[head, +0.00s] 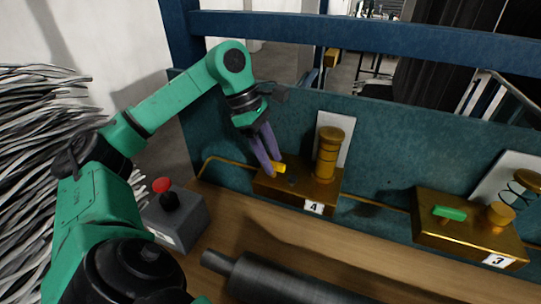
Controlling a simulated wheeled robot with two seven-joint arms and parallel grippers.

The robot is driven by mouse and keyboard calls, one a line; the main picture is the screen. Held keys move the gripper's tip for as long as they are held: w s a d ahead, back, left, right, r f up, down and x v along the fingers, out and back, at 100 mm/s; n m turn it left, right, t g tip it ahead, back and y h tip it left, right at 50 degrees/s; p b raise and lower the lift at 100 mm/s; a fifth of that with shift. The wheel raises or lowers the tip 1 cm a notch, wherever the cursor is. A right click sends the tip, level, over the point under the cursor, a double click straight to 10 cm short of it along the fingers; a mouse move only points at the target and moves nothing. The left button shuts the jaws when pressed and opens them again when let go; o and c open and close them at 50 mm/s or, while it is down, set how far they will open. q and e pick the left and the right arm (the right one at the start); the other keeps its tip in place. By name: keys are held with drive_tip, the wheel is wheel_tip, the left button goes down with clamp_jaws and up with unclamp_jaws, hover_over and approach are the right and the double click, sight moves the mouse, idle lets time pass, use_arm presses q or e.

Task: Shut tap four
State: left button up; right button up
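Tap four is a brass block (265,187) with a white label "4" (314,208), fixed at the foot of the blue-green panel. A tall brass cylinder (327,150) stands on its right part. Its small yellow handle (280,168) shows at the tips of my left gripper (272,170). The gripper's purple fingers point down, close together, and partly cover the handle. I cannot tell whether they grip it or only touch it. My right gripper is out of view.
Tap three (470,235), with a green handle (450,213), sits to the right. A grey box with a red button (161,185) stands left of tap four. A dark grey roll (275,280) lies in front on the wooden top. Blue rails (350,24) run above the panel.

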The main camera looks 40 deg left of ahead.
use_arm(q)
drive_tip(key=p+v, duration=0.6)
drive_tip(key=v, duration=0.8)
drive_tip(key=shift+r+p, duration=0.3)
drive_tip(key=shift+r, duration=0.05)
